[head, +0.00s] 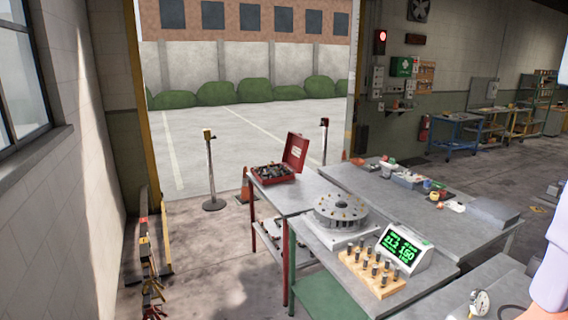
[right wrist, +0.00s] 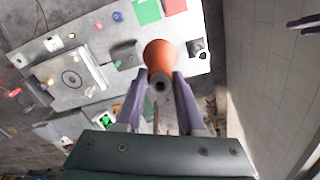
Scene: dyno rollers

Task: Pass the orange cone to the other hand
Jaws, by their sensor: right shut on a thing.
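The orange cone (right wrist: 159,58) is in the right wrist view, between the two purple fingers of my right gripper (right wrist: 160,84). My right gripper is shut on its near end, where a round grey opening faces the camera. The cone's far part points away from the gripper. At the top right edge of the same view, two purple fingers of my left gripper (right wrist: 305,23) show, apart from each other and with nothing between them. They are well away from the cone. Neither gripper shows in the head view.
A red toolbox (head: 280,170) stands open behind.

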